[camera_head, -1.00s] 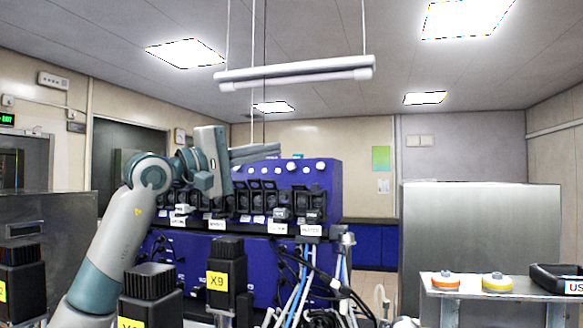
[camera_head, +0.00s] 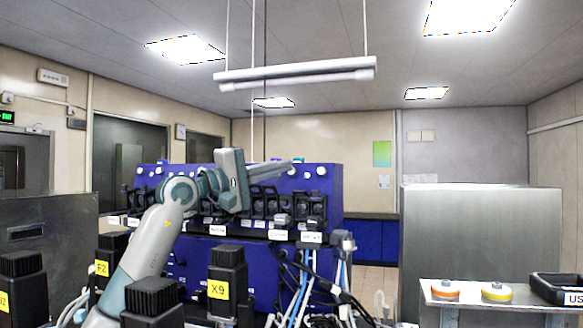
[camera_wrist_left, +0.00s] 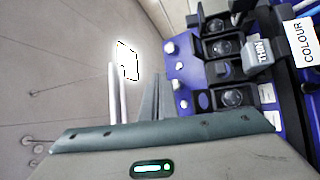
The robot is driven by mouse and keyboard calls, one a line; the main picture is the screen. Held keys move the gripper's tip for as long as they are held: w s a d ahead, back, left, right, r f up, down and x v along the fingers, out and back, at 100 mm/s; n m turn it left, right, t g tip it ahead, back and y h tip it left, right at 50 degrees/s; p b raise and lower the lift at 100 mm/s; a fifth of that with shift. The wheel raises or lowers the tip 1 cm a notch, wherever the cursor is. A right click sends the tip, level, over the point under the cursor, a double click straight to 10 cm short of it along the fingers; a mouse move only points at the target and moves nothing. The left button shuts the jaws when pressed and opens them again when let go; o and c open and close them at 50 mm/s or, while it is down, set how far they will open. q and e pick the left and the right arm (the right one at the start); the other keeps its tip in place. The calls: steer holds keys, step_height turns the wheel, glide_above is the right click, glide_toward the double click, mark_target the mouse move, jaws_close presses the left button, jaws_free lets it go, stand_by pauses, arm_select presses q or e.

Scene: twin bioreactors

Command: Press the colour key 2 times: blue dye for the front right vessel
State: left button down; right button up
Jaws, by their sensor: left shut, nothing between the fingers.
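My left gripper (camera_head: 291,164) is shut and empty. Its fingers point right in the head view, in front of the upper part of the blue control cabinet (camera_head: 210,262), above the row of black pump units (camera_head: 317,208). In the left wrist view the narrow fingers (camera_wrist_left: 156,97) show beside the blue panel. A white label reading COLOUR (camera_wrist_left: 302,40) is at the upper right there, apart from the fingers, near a label reading THIN (camera_wrist_left: 262,52). The colour key itself is too small to tell. The front right vessel cannot be made out. My right gripper is not in view.
Black motor heads with yellow labels, one marked X9 (camera_head: 227,268), stand in the foreground. Cables and tubes (camera_head: 302,290) hang at the cabinet's right. A side shelf (camera_head: 475,300) holds an orange disc (camera_head: 445,290), a yellow disc (camera_head: 496,291) and a black tray (camera_head: 560,288).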

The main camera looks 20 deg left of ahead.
arm_select(q)
steer(key=shift+w+f, duration=0.2)
steer(key=shift+w, duration=0.45)
stand_by(0.9)
steer(key=shift+w, duration=0.15)
stand_by(0.7)
steer(key=shift+w+f, duration=0.1)
steer(key=shift+w, duration=0.15)
steer(key=shift+w+f+p, duration=0.15)
steer(key=shift+w+p, duration=0.4)
steer(key=shift+w, duration=0.05)
stand_by(1.2)
steer(key=shift+s, duration=0.1)
steer(key=shift+s+r+b, duration=0.25)
steer(key=shift+s+b, duration=0.35)
steer(key=shift+s, duration=0.3)
steer(key=shift+s, duration=0.1)
